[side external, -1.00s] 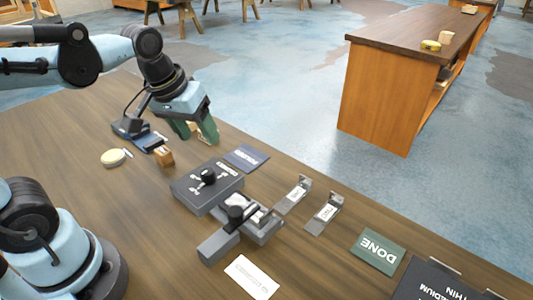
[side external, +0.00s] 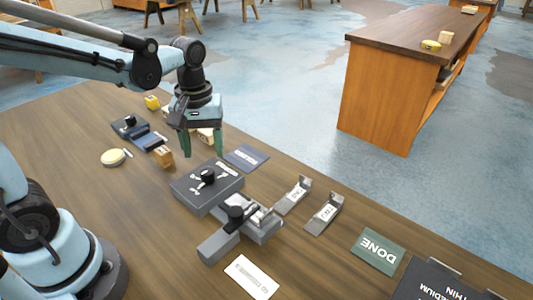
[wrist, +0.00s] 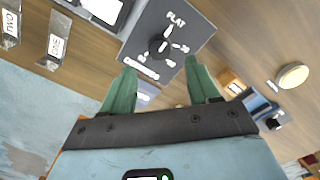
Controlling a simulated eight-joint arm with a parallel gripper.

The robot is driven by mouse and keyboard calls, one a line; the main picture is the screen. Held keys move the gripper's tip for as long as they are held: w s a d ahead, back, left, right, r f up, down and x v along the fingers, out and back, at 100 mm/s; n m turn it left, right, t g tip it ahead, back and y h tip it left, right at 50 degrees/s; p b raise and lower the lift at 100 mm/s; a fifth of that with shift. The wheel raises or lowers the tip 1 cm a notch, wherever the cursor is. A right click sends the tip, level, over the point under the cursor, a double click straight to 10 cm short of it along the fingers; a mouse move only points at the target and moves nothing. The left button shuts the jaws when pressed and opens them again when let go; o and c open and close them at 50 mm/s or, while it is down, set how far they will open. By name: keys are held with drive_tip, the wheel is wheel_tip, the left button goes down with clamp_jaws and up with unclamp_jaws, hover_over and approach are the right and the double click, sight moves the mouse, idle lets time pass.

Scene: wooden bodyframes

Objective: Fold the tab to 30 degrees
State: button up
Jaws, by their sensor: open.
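A dark grey selector box (side external: 188,193) with a round black knob (side external: 208,176) sits mid-table. In the wrist view the knob (wrist: 159,48) has white marks around it, including FLAT and 30; its pointing direction is unclear. A grey bending fixture (side external: 215,246) with a black-knobbed clamp (side external: 236,213) stands beside the box. Two metal bent tabs with white labels, a nearer one (side external: 313,227) and a farther one (side external: 283,207), lie to its right. My gripper (side external: 201,153), with green fingers, is open and empty, pointing down above the table behind the box; the wrist view also shows its fingers (wrist: 161,67).
A green DONE card (side external: 377,251), a dark THIN/MEDIUM board (side external: 425,284) and a white card (side external: 252,278) lie at the front right. A blue card (side external: 246,158) lies behind the box. A wooden block (side external: 164,157) and cream disc (side external: 113,158) are at left.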

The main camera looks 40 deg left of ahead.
sight(208, 170)
drive_tip(key=shift+f, duration=2.85)
drive_tip(key=c, duration=1)
drive_tip(key=shift+c, duration=0.2)
drive_tip(key=shift+m, duration=0.3)
drive_tip(key=m, duration=1.2)
drive_tip(key=shift+d, duration=0.15)
